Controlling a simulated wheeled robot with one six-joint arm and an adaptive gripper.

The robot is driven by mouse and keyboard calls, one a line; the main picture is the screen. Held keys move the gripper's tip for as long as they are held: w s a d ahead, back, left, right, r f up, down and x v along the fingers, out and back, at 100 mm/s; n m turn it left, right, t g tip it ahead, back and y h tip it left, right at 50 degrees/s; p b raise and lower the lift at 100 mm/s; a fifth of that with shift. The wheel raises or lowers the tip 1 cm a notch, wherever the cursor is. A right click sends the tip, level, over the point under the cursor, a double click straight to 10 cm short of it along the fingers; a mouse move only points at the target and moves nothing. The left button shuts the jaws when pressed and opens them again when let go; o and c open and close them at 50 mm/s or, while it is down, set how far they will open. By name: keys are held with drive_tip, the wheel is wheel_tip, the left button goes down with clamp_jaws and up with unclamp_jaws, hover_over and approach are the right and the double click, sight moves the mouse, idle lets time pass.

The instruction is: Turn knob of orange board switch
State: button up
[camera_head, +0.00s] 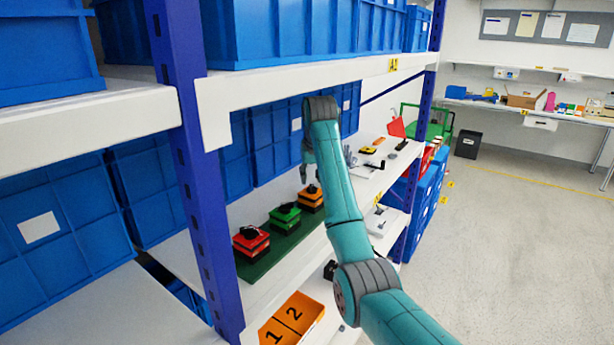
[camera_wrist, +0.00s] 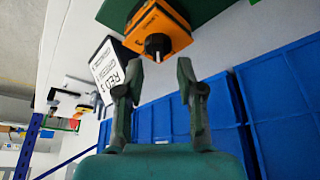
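The orange switch (camera_head: 311,203) sits at the far end of a dark green board (camera_head: 262,262) on the shelf, behind a green switch and a red switch. In the wrist view the orange switch (camera_wrist: 172,27) is at the top, with its black knob (camera_wrist: 157,45) facing me. My gripper (camera_wrist: 160,70) is open and empty, its two fingers spread below the knob in that picture and apart from it. In the head view my gripper (camera_head: 308,160) hangs above the orange switch, partly hidden by my arm.
The green switch (camera_head: 284,217) and red switch (camera_head: 251,242) stand nearer on the same board. A text sign (camera_wrist: 107,66) stands beside the orange switch in the wrist view. Blue bins (camera_head: 278,130) line the shelf's back. An upper shelf (camera_head: 290,80) and blue post (camera_head: 200,200) bound the space.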

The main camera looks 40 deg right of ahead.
drive_tip(key=shift+x, duration=1.1)
drive_tip(key=shift+d, duration=0.15)
clamp_jaws()
drive_tip(key=shift+m, duration=0.3)
drive_tip(key=m+h, duration=0.1)
drive_tip(key=m, duration=0.2)
drive_tip(key=shift+w+g, duration=0.1)
drive_tip(key=shift+g, duration=0.3)
drive_tip(key=m, duration=0.2)
drive_tip(key=m+g+h, duration=0.1)
drive_tip(key=m, duration=0.2)
drive_tip(key=shift+g, duration=0.3)
drive_tip(key=m, duration=0.2)
drive_tip(key=m+g, duration=0.1)
drive_tip(key=m, duration=0.1)
drive_tip(key=shift+w+g+h, duration=0.1)
drive_tip(key=shift+g+h, duration=0.2)
drive_tip(key=m+g, duration=0.1)
drive_tip(key=m, duration=0.4)
drive_tip(key=shift+g, duration=0.4)
drive_tip(key=shift+m, duration=0.3)
